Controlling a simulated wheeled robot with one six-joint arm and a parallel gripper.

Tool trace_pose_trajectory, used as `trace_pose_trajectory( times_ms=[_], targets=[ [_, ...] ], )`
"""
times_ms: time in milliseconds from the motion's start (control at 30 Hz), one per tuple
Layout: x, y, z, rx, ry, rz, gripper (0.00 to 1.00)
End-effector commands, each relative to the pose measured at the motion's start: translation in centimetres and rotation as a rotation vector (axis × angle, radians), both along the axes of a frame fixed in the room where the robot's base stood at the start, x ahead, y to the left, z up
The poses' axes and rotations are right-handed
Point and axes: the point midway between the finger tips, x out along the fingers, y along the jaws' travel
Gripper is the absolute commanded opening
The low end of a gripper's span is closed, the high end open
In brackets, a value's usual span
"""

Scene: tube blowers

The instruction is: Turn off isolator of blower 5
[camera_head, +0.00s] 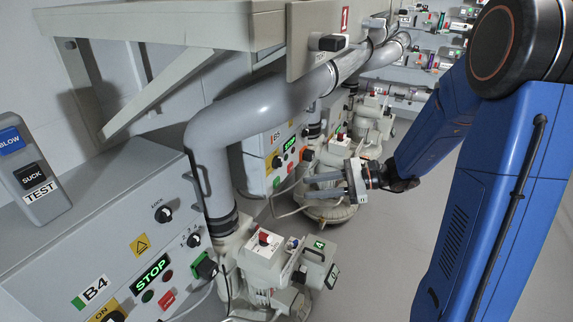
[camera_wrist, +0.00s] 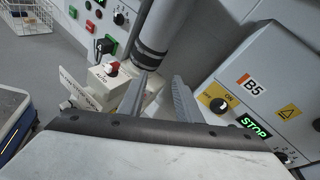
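The B5 panel (camera_wrist: 275,85) stands at the right in the wrist view. Its isolator (camera_wrist: 218,105) is a round black knob on a yellow plate, with ON printed above it. I cannot make out which way the knob points. A green STOP display (camera_wrist: 254,127) is lit beside it. In the head view the B5 panel (camera_head: 257,163) is further back, behind the grey pipe, with the yellow isolator (camera_head: 276,161) small on its front. My gripper (camera_wrist: 160,84) is open and empty, its fingers apart. The isolator is right of the fingers, not between them. In the head view my gripper (camera_head: 325,184) is right of the panel.
The B4 panel (camera_head: 93,291), with its own isolator, is at the front left in the head view. A thick grey pipe (camera_head: 262,105) comes down to a blower (camera_head: 265,255) with a red knob. In the wrist view a blower (camera_wrist: 105,82) is left of the fingers. Open floor (camera_head: 385,235) lies right of the blowers.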

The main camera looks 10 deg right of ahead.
Motion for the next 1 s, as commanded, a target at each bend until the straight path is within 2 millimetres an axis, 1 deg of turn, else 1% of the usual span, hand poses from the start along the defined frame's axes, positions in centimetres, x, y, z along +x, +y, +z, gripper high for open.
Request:
trace_pose_trajectory(
  times_ms=[33,100,167,300,433,500,600,767,867,1000],
  targets=[
    [1.4,-0.7,-0.7,0.040,0.030,-0.043,0.31],
    [3.3,-1.6,-1.4,0.099,0.063,-0.104,0.31],
    [4.9,-2.4,-2.1,0.147,0.091,-0.157,0.31],
    [8.4,-4.8,-3.9,0.253,0.149,-0.279,0.31],
    [10.8,-6.9,-5.5,0.330,0.187,-0.373,0.31],
    [11.7,-7.7,-6.1,0.358,0.200,-0.408,0.31],
    [12.4,-8.5,-6.7,0.382,0.209,-0.439,0.31],
    [13.0,-8.4,-6.9,0.392,0.213,-0.453,0.31],
    [13.5,-7.7,-6.9,0.392,0.213,-0.451,0.31],
    [14.5,-6.0,-6.9,0.391,0.213,-0.449,0.31]
  ],
)
